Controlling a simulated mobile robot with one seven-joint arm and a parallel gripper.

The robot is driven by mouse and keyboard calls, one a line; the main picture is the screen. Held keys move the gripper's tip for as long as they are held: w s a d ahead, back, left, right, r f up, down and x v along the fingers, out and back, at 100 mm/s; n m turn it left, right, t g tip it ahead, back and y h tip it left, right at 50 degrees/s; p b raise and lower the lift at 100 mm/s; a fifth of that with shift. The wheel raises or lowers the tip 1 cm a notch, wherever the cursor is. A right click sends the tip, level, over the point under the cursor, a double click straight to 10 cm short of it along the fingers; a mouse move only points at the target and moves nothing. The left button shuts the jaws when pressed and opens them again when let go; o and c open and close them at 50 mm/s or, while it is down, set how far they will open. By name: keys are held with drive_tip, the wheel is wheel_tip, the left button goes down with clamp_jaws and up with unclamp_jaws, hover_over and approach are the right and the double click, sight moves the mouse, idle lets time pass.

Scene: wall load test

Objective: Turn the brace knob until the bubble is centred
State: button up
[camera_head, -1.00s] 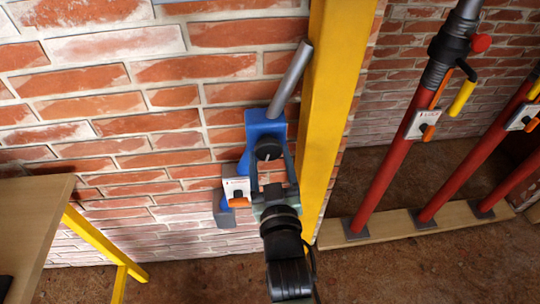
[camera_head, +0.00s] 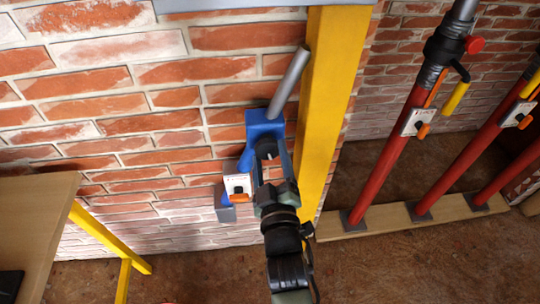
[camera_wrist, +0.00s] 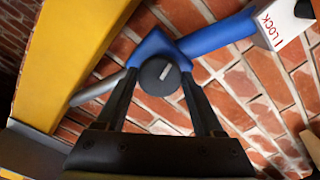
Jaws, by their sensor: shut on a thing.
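The brace knob (camera_wrist: 160,76) is a dark round knob with a white mark on its face. It sits on a blue bracket (camera_head: 263,129) against the brick wall, and a grey metal tube (camera_head: 291,82) slants up from the bracket. My gripper (camera_wrist: 161,80) has one finger on each side of the knob, shut on it. In the head view the gripper (camera_head: 268,158) partly covers the knob. A white lock plate (camera_head: 238,184) with an orange lever is on the blue part to the left; its printed word LOCK shows in the wrist view (camera_wrist: 282,22). I cannot see the bubble.
A yellow post (camera_head: 328,100) stands close to the right of the bracket. Several red props (camera_head: 385,165) stand on a wooden board (camera_head: 385,226) further right. A wooden table (camera_head: 38,215) with yellow legs is at the left. A grey beam edge crosses the top.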

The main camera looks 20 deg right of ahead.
drive_tip(key=o, duration=1.4)
drive_tip(key=shift+c, duration=0.2)
drive_tip(key=shift+s, duration=0.5)
drive_tip(key=b+v, duration=0.1)
drive_tip(key=v, duration=1.1)
drive_tip(key=shift+a, duration=0.15)
